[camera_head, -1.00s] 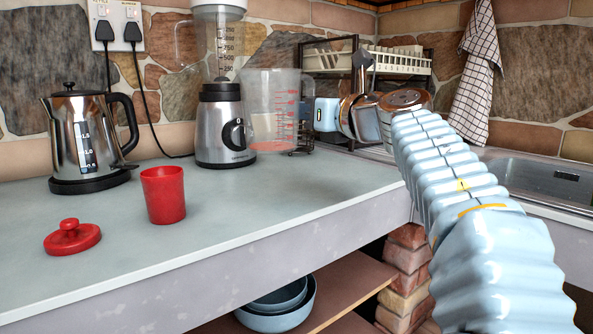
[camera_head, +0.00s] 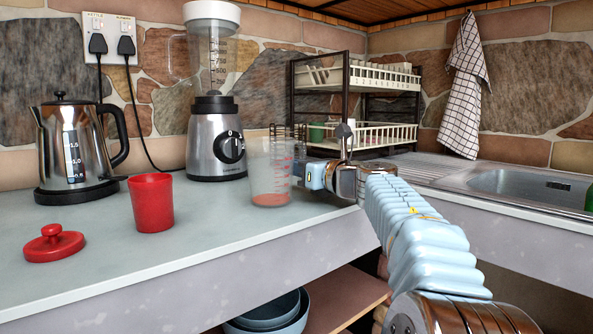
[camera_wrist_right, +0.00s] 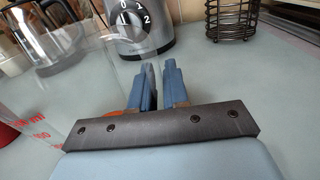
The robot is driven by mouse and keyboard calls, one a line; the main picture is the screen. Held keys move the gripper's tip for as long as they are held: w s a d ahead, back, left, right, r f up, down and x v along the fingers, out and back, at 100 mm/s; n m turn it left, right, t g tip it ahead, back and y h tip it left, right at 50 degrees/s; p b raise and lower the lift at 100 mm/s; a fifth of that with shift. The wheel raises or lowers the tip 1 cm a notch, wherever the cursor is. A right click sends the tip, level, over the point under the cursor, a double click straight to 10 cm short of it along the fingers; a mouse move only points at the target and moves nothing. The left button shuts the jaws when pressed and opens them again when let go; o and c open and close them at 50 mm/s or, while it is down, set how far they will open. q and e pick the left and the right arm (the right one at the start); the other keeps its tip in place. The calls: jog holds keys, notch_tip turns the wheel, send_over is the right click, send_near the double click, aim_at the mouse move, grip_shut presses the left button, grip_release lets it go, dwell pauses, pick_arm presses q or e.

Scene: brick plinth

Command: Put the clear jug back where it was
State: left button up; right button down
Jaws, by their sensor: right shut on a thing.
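The clear jug (camera_head: 268,165) has red markings and a reddish bottom. In the head view it is upright at the counter, to the right of the blender; I cannot tell whether its base touches the counter. My right gripper (camera_head: 303,176) is at the jug's right side and shut on it. In the right wrist view the gripper's blue fingers (camera_wrist_right: 153,88) are close together, and the see-through jug (camera_wrist_right: 75,105) fills the left side. The exact grip spot is hidden. My left gripper is not in view.
A blender (camera_head: 215,135) stands just behind the jug, with a kettle (camera_head: 75,145) farther left. A red cup (camera_head: 151,203) and red lid (camera_head: 54,244) are at front left. A dish rack (camera_head: 372,135) and sink (camera_head: 520,185) are right. The counter (camera_head: 215,220) between cup and jug is clear.

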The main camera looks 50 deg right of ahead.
jog(key=shift+f, duration=0.15)
jog(key=c, duration=1.1)
grip_release()
jog(key=shift+s, duration=0.25)
jog(key=s, duration=0.3)
jog(key=s+a, duration=0.1)
jog(key=s, duration=0.3)
jog(key=s+a+b, duration=0.1)
jog(key=s, duration=0.3)
jog(key=shift+s+a, duration=0.15)
